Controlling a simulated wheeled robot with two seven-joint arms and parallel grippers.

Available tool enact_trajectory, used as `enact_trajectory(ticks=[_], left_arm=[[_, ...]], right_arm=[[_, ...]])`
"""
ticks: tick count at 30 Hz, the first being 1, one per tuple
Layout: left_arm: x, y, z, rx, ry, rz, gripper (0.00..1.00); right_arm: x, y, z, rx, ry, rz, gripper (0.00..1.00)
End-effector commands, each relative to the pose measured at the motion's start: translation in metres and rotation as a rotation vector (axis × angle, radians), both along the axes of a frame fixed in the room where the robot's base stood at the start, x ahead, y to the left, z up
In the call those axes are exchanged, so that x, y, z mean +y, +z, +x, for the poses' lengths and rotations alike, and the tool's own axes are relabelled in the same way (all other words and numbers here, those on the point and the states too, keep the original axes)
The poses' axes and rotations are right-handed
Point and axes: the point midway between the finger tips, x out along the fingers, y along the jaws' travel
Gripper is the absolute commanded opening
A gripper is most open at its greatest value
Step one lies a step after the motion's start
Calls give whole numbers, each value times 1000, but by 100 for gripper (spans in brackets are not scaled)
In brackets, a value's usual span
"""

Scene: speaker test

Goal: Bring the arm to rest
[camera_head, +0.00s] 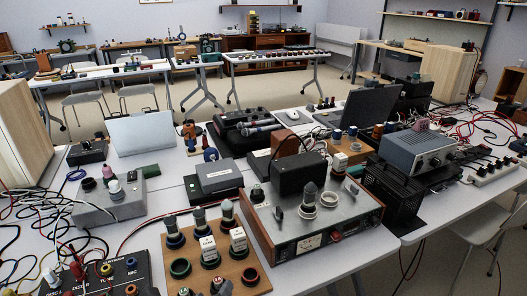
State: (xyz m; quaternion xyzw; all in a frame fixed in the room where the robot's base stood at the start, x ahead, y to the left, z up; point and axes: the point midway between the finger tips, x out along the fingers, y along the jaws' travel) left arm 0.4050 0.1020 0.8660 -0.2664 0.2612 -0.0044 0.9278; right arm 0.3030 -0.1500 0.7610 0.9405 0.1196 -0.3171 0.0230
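Neither of my arms and neither of my grippers shows in the head view. A white table (165,205) full of electronic equipment fills the near part of the view. On it, a grey and wooden device (315,228) with a black box on top stands right of the middle near the front. A wooden board (212,262) with several knobs and rings lies left of it.
Loose cables (35,225) tangle at the left, and red and black cables (475,125) at the right. An open dark laptop (368,108) stands farther back. A chair (490,225) is at the right.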

Motion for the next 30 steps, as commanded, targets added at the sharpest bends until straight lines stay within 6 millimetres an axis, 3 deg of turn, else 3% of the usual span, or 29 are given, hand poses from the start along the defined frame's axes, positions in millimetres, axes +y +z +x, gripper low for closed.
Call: enact_trajectory(ticks=[8, 15, 18, 23, 30], left_arm=[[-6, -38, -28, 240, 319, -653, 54], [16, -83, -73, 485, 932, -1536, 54], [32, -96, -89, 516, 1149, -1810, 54], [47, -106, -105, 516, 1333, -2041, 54], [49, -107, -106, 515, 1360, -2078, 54]], right_arm=[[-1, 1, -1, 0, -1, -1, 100], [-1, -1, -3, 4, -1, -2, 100], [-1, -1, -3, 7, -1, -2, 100], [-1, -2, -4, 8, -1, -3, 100], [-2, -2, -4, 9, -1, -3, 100]])
